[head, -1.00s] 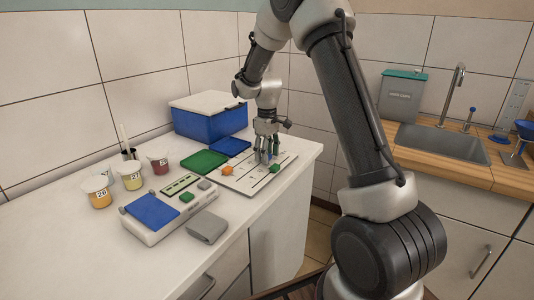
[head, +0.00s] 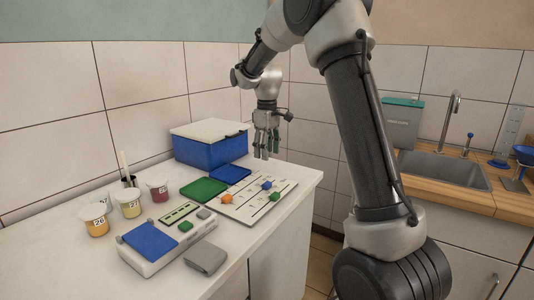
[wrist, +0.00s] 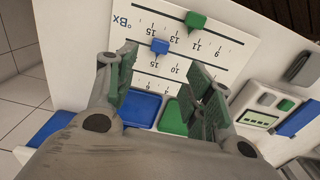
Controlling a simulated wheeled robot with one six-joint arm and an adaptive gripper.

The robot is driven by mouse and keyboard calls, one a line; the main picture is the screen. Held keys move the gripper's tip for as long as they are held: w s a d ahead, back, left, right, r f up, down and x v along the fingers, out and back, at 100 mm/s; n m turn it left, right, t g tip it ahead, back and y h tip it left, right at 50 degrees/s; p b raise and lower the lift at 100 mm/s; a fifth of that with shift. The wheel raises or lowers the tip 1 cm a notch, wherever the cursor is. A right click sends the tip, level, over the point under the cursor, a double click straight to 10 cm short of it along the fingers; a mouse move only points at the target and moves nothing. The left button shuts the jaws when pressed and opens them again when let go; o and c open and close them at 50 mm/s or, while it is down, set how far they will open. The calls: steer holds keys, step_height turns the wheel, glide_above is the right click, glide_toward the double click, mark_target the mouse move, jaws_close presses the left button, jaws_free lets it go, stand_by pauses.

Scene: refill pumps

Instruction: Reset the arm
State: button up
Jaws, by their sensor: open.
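My gripper (head: 264,148) hangs open and empty above the far part of the white scale board (head: 256,208). Its green-lined fingers (wrist: 165,92) are spread apart in the wrist view. On the board stand an orange block (head: 227,197), a blue block (head: 267,185) and a green block (head: 275,196). The blue block (wrist: 160,46) and green block (wrist: 196,20) also show in the wrist view, beyond the fingertips and touching neither finger. The orange block is hidden in the wrist view. My arm reaches over the counter from the right.
A blue box with a white lid (head: 209,146) stands behind the board. Green (head: 204,189) and blue (head: 230,174) trays lie beside it. A blue-topped device (head: 150,240), a grey pouch (head: 205,258) and several labelled cups (head: 130,203) stand to the left. A sink (head: 445,170) is at right.

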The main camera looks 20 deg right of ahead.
steer(key=s+d+r+m+t, duration=0.1)
steer(key=s+r+m, duration=0.1)
steer(key=s, duration=0.9)
steer(key=s+d+r+m+t, duration=0.1)
steer(key=s+r+m+t, duration=0.1)
steer(key=s, duration=1)
steer(key=s+d+r+m+t, duration=0.1)
steer(key=s+r+m, duration=0.1)
steer(key=s, duration=1)
steer(key=shift+r+m, duration=0.4)
steer(key=shift+r, duration=0.4)
